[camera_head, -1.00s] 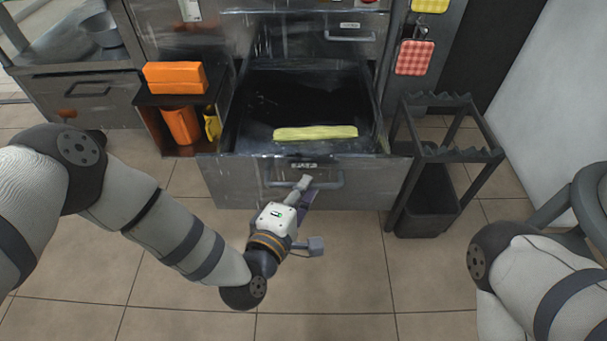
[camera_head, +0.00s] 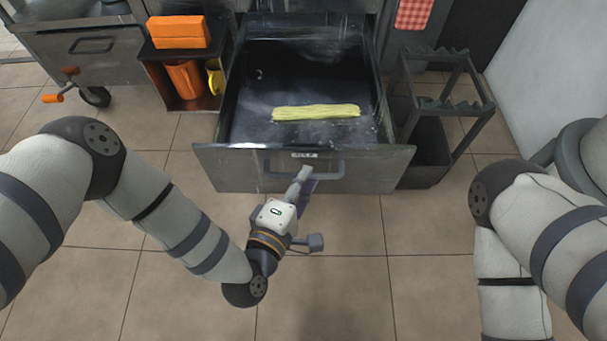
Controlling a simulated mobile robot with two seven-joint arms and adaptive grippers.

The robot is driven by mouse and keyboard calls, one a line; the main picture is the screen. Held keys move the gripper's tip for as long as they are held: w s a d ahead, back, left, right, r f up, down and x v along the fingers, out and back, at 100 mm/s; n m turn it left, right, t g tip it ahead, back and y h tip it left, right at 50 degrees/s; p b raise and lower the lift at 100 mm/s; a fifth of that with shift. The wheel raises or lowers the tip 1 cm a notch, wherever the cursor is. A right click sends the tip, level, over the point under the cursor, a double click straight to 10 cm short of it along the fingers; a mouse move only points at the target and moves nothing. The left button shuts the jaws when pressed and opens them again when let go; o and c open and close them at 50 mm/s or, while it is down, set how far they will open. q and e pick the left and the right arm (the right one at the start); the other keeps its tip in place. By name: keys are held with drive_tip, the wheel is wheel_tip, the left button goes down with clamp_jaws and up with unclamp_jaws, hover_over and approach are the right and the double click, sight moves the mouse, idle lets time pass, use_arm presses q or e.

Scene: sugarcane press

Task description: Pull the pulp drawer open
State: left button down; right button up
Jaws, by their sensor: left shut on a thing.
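The pulp drawer (camera_head: 232,172) is a grey metal drawer, pulled well out of the machine, with a dark open interior. A flat yellow-green strip of pressed cane (camera_head: 316,112) lies inside it. A bar handle (camera_head: 335,174) runs across its front below a small label. My left gripper (camera_head: 305,177) is at the middle of the handle and shut on it; the fingertips are small and partly hidden. My right arm is at the right side of the view, and its gripper is not visible.
An open side box (camera_head: 150,85) left of the drawer holds orange and yellow items, with an orange block (camera_head: 178,32) on top. A dark rack (camera_head: 465,110) stands close to the drawer's right side. Tiled floor (camera_head: 330,290) in front is clear.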

use_arm(q)
drive_tip(key=c, duration=1.7)
unclamp_jaws()
drive_tip(key=shift+o, duration=0.2)
drive_tip(key=shift+s, duration=0.1)
drive_tip(key=v, duration=1.2)
